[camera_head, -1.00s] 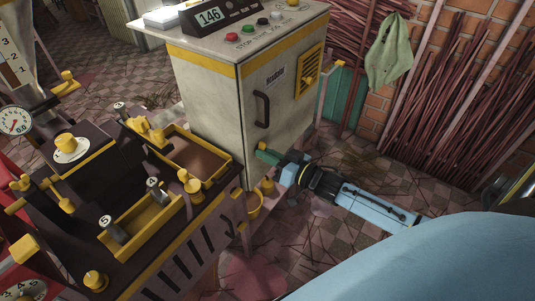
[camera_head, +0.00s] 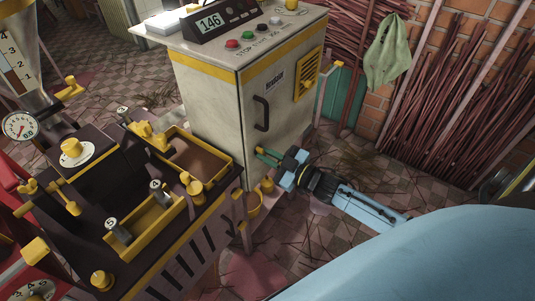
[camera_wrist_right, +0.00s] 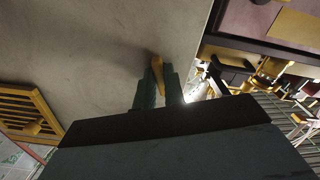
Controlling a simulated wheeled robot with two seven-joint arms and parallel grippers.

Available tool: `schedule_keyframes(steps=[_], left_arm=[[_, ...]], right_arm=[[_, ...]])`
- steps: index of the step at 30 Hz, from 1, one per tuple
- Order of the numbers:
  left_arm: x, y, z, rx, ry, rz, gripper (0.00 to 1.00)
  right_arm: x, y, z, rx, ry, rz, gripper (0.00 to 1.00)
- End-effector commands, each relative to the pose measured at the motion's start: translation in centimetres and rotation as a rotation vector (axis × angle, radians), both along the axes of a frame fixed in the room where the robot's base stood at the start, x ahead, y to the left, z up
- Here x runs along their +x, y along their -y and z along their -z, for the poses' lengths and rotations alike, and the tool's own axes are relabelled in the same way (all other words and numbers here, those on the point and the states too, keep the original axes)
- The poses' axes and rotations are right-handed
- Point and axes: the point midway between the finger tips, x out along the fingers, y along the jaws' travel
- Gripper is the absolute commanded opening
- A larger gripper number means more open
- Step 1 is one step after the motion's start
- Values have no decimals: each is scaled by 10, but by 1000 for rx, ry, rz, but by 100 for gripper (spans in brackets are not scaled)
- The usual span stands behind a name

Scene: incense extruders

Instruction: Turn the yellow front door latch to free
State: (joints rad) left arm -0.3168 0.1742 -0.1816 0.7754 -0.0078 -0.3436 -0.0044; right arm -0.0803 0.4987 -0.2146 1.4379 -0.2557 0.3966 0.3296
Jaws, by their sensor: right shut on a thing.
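The control cabinet (camera_head: 225,105) stands in the middle of the head view, with a dark door handle (camera_head: 262,113) on its front. My right gripper (camera_head: 268,157) is at the lower part of the cabinet door, its green fingers pointing at the panel. In the right wrist view, the yellow latch (camera_wrist_right: 157,70) sits between the green fingers (camera_wrist_right: 158,88), which are shut on it. The latch looks slightly tilted in that view. My left gripper is not in view.
A dark extruder machine (camera_head: 100,185) with yellow trays and knobs stands at the left. A yellow vent (camera_head: 310,73) is on the cabinet's upper door. Bundles of incense sticks (camera_head: 450,100) lean on the brick wall at right.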

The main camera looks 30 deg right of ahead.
Motion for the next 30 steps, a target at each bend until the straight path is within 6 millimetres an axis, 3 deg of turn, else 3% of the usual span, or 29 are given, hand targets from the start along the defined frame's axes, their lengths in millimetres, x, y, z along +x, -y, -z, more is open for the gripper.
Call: schedule_keyframes(steps=[12,30], left_arm=[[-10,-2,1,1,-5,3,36],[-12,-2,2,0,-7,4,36]], right_arm=[[0,1,0,-256,105,0,0],[0,1,0,-334,137,0,0]])
